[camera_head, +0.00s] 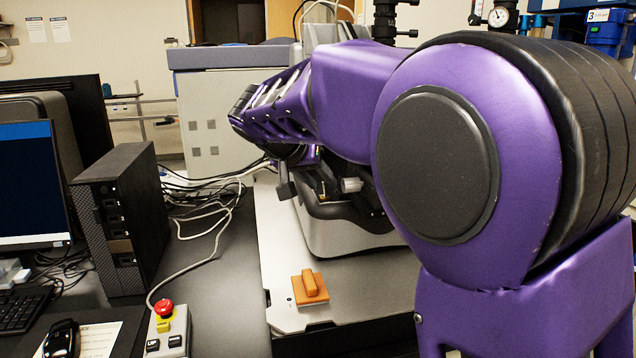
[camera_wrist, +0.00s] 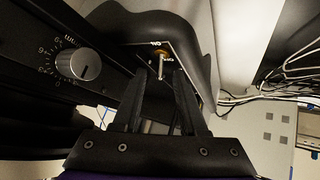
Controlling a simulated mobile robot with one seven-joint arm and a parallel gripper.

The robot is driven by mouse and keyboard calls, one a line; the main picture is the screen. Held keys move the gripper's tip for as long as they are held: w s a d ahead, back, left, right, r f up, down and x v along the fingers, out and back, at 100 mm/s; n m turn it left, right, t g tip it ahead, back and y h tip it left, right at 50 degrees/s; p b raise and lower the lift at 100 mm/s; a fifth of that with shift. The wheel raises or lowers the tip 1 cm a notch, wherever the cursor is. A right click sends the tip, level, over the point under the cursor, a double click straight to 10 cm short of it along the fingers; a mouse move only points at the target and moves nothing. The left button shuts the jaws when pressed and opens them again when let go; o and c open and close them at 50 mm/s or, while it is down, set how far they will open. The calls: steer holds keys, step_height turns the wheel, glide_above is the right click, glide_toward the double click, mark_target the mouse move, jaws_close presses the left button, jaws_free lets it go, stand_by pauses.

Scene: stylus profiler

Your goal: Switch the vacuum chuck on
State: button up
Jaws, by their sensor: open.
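A small metal toggle switch (camera_wrist: 161,67) stands on a dark labelled plate on the instrument in the wrist view. Small white lettering is beside it, too small to read surely. Its lever points toward the lower part of that picture. My gripper (camera_wrist: 161,80) is open, with its two dark fingers on either side of the lever as seen from the wrist. I cannot tell whether either finger touches it. In the head view my purple arm covers much of the instrument (camera_head: 345,238), and the switch cannot be made out.
A round dial knob (camera_wrist: 77,64) sits on a dark panel left of my gripper in the wrist view. In the head view, an orange block with a handle (camera_head: 310,287) lies on the pale base plate. A red emergency button (camera_head: 164,308) and black computer tower (camera_head: 120,220) are left.

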steer(key=shift+w+d+f, duration=0.2)
steer(key=shift+w+f, duration=0.1)
steer(key=shift+f, duration=0.05)
jaws_close()
